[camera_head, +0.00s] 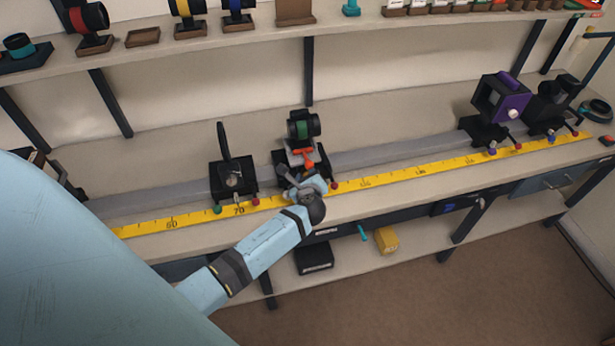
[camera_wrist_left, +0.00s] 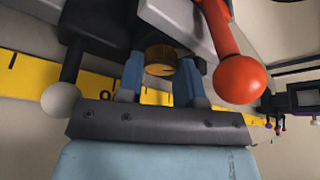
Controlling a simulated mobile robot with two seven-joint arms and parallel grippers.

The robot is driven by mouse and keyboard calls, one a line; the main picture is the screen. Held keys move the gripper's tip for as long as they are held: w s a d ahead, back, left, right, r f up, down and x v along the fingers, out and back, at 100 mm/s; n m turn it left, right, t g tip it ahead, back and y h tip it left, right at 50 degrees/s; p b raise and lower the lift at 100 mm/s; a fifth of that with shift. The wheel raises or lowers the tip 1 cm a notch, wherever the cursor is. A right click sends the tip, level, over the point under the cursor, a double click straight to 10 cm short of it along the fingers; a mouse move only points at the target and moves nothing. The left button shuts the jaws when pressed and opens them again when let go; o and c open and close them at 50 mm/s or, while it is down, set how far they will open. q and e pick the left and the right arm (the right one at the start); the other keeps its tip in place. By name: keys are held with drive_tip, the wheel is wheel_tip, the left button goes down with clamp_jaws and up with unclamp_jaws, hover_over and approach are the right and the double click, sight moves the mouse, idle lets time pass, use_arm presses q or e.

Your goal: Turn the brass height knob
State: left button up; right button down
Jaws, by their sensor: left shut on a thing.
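The brass height knob (camera_wrist_left: 160,60) shows in the left wrist view, between the two blue fingers of my left gripper (camera_wrist_left: 161,88). The fingers are shut on its sides. In the head view my left gripper (camera_head: 301,186) reaches to the front of a carriage with a green-banded lens holder (camera_head: 303,128), and the wrist hides the knob. A red-orange ball lever (camera_wrist_left: 238,78) is just right of the fingers in the wrist view. A pale ball-ended lever (camera_wrist_left: 62,98) is to their left. My right gripper is not in view.
A yellow scale (camera_head: 400,175) runs along the front of the grey rail (camera_head: 390,150). A carriage with a dark upright plate (camera_head: 222,143) stands left. A purple-faced carriage (camera_head: 506,104) stands far right. A shelf (camera_head: 240,32) holds lens parts behind.

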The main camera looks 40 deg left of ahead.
use_arm(q)
drive_tip(key=o, duration=0.9)
drive_tip(key=shift+r, duration=0.1)
